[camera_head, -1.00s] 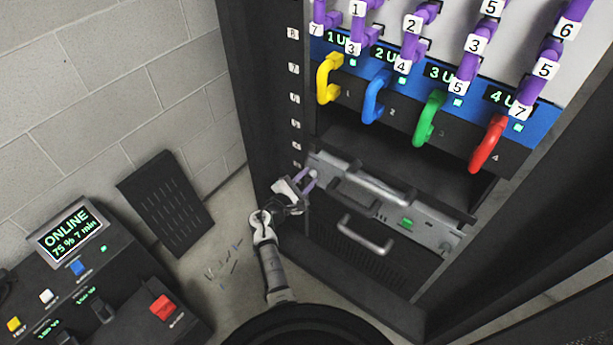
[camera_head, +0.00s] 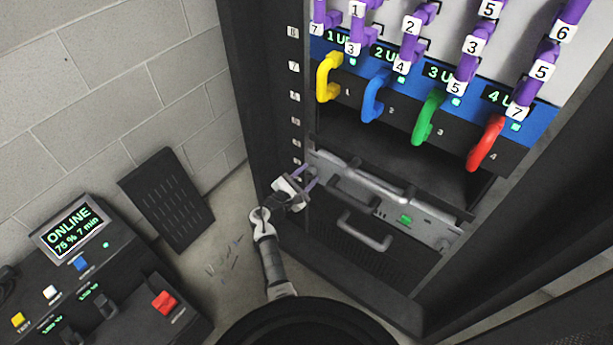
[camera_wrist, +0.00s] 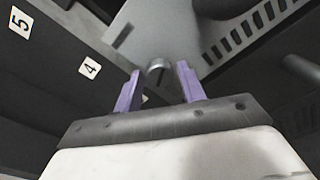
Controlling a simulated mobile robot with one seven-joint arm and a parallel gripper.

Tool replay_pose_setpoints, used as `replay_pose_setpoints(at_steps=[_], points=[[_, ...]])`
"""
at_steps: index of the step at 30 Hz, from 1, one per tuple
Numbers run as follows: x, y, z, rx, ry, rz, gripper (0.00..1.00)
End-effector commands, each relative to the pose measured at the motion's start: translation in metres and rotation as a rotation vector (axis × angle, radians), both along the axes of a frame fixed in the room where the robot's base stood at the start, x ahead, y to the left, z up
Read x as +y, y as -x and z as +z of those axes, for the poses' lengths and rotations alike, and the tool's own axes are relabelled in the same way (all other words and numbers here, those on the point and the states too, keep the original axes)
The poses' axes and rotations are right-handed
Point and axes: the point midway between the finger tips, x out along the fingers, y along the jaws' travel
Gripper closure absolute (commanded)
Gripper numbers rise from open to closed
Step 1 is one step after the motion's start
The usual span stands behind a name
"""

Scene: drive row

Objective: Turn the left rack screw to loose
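The left rack screw (camera_wrist: 156,72) is a small round metal knob on the left ear of the grey rack unit (camera_head: 371,189). In the wrist view it sits ahead of and between my two purple fingertips. A dark slot line shows on it. My gripper (camera_wrist: 160,85) is open, with a finger on either side of the screw and gaps that show between. In the head view my gripper (camera_head: 308,177) is at the left end of the unit's front, and the screw is hard to make out there. The right rack screw (camera_head: 444,244) sits at the unit's right end.
Above the unit is an open dark bay, then drives with yellow (camera_head: 327,77), blue, green and red handles. Purple numbered plugs hang over them. A black console (camera_head: 100,290) with an ONLINE display stands at left, beside a slotted dark panel (camera_head: 168,198). Small loose pieces lie on the floor.

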Motion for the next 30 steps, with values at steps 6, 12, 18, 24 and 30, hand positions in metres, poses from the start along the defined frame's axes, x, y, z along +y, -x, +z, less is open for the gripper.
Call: replay_pose_setpoints(at_steps=[6, 12, 18, 24, 30], points=[[0.0, 0.0, 0.0, -0.001, -0.001, 0.0, 0.5], [0.002, 0.003, 0.0, 0.0, -0.001, 0.001, 0.5], [0.021, 0.027, -0.001, 0.0, -0.001, 0.003, 0.5], [0.049, 0.064, 0.0, 0.0, -0.001, 0.004, 0.5], [0.071, 0.094, 0.002, 0.0, -0.002, 0.002, 0.5]])
